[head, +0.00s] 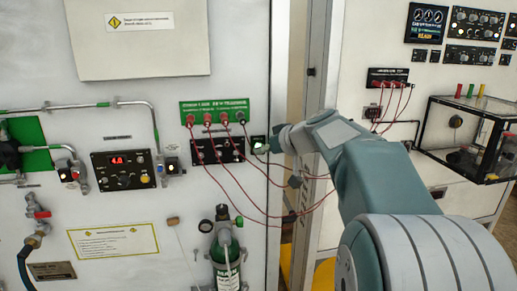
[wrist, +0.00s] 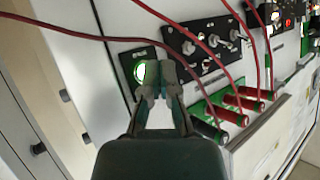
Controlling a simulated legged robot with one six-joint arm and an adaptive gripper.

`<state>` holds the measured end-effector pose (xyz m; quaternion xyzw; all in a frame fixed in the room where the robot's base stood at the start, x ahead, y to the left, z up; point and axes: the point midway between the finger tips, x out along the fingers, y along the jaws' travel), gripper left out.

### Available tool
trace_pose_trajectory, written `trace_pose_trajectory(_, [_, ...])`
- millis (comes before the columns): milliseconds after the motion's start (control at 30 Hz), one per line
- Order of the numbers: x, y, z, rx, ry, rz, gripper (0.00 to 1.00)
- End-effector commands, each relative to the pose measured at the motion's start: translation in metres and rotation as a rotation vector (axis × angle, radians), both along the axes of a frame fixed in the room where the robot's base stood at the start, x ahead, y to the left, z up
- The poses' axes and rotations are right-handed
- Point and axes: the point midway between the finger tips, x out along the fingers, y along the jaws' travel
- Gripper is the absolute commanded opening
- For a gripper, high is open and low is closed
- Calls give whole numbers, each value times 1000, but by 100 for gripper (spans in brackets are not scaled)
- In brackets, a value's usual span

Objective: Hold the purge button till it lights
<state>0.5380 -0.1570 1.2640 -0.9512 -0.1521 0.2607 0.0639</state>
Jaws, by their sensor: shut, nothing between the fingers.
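The purge button (head: 257,142) sits on a small dark plate at the right edge of the white panel. In the wrist view the button (wrist: 141,71) shows a bright green-white glow, partly covered by my fingers. My gripper (head: 272,144) reaches it from the right; in the wrist view my gripper (wrist: 157,75) is shut and empty, its fingertips at the button's face. I cannot tell for sure whether the tips touch or press it.
Red cables (head: 222,178) hang from the green-topped jack panel (head: 214,108) and loop beside and under my gripper. A black switch panel (head: 218,151) lies just left of the button. A green cylinder (head: 227,262) stands below. A clear-walled box (head: 460,130) stands at right.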

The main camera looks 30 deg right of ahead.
Motion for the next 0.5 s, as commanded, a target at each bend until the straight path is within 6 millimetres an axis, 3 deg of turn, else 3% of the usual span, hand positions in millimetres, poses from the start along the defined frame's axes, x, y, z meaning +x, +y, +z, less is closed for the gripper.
trace_pose_trajectory(500, [-12, 3, 0, 1, 0, 0, 0])
